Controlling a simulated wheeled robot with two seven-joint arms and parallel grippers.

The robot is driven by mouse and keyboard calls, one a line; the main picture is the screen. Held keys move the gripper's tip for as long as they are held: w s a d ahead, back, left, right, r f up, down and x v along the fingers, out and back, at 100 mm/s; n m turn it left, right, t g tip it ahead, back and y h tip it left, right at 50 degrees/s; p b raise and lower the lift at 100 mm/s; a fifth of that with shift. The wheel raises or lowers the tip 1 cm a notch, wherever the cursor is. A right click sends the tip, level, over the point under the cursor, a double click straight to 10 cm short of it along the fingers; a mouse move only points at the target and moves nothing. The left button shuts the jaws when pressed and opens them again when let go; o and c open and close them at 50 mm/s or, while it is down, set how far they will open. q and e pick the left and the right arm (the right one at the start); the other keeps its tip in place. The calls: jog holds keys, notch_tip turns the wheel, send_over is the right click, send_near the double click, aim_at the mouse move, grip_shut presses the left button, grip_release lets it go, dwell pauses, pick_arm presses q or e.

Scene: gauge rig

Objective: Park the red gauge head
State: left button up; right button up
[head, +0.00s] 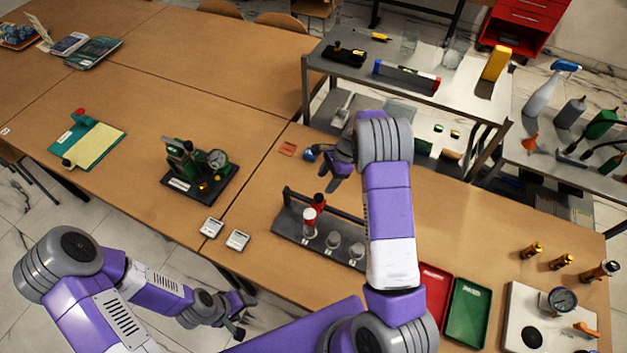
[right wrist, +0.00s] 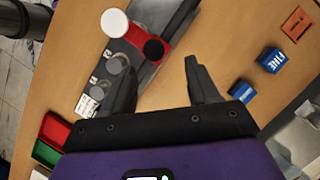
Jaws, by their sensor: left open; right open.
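A red part with a round white disc and a black knob, which looks like the red gauge head (right wrist: 135,38), is at the dark grey rack (head: 282,222). In the head view the red gauge head (head: 310,217) is near the rack's left end, upright. Two clear, grey-topped cups (head: 333,240) stand to its right. My right gripper (head: 325,170) is open and empty above the table behind the rack. In the right wrist view its fingers (right wrist: 160,68) are apart, with the red part beyond them to the upper left. My left gripper (head: 238,312) is low at the table's front edge, away from the rack.
Blue blocks (right wrist: 271,60) and an orange card (right wrist: 297,24) lie near my right gripper. A green gauge stand (head: 180,158) is to the left. Red (head: 432,290) and green (head: 468,312) trays lie right of my right arm. A grey shelf (head: 400,85) stands behind.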

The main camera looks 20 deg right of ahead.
aim_at(319, 196)
jog(key=x, duration=0.4)
jog(key=s+x, duration=0.1)
jog(key=x, duration=0.2)
jog(key=shift+c, duration=0.2)
grip_shut()
